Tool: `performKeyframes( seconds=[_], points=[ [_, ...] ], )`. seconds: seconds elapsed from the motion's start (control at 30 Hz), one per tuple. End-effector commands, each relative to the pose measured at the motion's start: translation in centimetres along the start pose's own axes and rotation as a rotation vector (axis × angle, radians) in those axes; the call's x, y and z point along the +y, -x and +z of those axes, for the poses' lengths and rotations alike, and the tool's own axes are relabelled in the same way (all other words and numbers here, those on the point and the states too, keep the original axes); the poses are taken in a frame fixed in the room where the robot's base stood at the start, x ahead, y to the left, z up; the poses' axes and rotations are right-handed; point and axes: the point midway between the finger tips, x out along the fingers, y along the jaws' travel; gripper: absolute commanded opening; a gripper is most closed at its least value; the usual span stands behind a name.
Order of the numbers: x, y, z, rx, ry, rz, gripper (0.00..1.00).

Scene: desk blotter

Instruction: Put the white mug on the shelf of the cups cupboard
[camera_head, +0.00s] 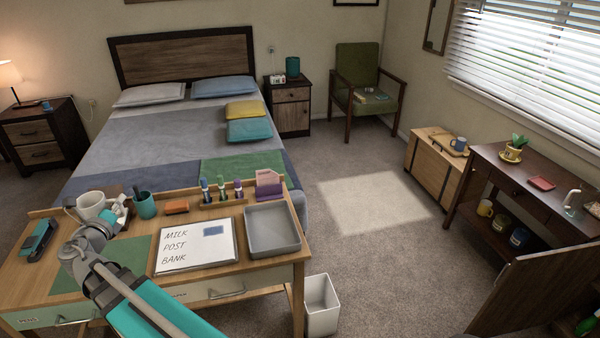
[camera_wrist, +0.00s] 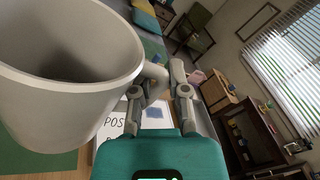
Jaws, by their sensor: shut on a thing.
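The white mug (camera_head: 91,205) is at the back left of the desk, roughly upright. It fills the left of the wrist view (camera_wrist: 65,110), where its inside looks dark and empty. My gripper (camera_head: 122,208) is beside the mug, on its right. In the wrist view my gripper's fingers (camera_wrist: 163,78) are shut on the mug's handle. I cannot tell whether the mug's base touches the desk.
The desk (camera_head: 275,268) holds a teal pen cup (camera_head: 145,205), a stapler (camera_head: 38,238), a whiteboard (camera_head: 195,246) and a grey tray (camera_head: 272,230). A bin (camera_head: 321,305) stands beside it. Carpet between is clear.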

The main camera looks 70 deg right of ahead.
Motion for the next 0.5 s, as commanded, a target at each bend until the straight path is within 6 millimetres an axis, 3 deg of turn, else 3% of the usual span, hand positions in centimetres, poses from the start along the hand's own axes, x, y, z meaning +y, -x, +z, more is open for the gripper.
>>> performKeyframes(
  seconds=[0.03, 0.2, 0.5],
  points=[
    [-1.0, 0.0, 1.4, 0.000, 0.000, 0.000, 0.00],
    [-2.3, 0.0, 3.1, 0.000, 0.000, 0.000, 0.00],
    [-3.0, 0.0, 4.0, 0.000, 0.000, 0.000, 0.00]
  ],
)
